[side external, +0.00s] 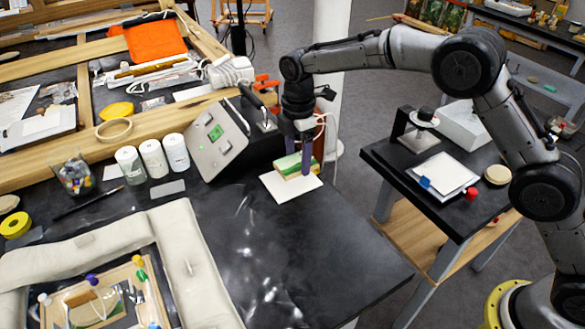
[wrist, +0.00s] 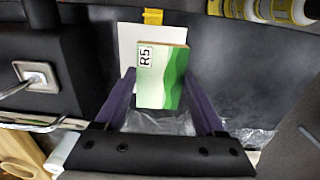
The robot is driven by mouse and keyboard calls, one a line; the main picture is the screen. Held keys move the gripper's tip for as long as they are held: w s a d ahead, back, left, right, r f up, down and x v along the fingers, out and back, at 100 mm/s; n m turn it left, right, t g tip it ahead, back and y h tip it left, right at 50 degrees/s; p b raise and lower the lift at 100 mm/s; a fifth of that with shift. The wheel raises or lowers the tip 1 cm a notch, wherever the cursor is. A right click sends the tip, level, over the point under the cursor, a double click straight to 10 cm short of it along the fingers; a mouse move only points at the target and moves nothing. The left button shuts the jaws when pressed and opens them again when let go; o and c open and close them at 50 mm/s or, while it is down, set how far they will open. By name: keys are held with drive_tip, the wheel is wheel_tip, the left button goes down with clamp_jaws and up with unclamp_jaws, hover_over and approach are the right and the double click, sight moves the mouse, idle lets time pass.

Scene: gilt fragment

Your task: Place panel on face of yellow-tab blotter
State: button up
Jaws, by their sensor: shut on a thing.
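The panel (wrist: 160,78) is a small block with green wavy bands, a cream part and an "R5" label. It also shows in the side view (side external: 296,167). My gripper (wrist: 159,76) is shut on it, with a purple finger on each side; the gripper also shows in the side view (side external: 306,165). The white blotter (wrist: 128,45) with a yellow tab (wrist: 153,16) lies beneath the panel, on the black table; it also shows in the side view (side external: 284,190). The panel covers part of it. I cannot tell whether the panel touches the blotter.
White jars (side external: 153,158) stand farther left. A side table holds a white pad (side external: 443,174) with a blue tab (side external: 425,182). The black tabletop (side external: 320,255) in front is clear.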

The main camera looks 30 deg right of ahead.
sight(292, 169)
drive_tip(key=shift+w+a+f, duration=0.25)
drive_tip(key=shift+w+f, duration=0.55)
drive_tip(key=shift+f, duration=1.65)
drive_tip(key=shift+f, duration=0.15)
drive_tip(key=o, duration=1.3)
drive_tip(key=shift+o, duration=0.2)
wheel_tip(292, 169, up, 12)
drive_tip(key=shift+f, duration=0.1)
drive_tip(key=shift+r, duration=0.25)
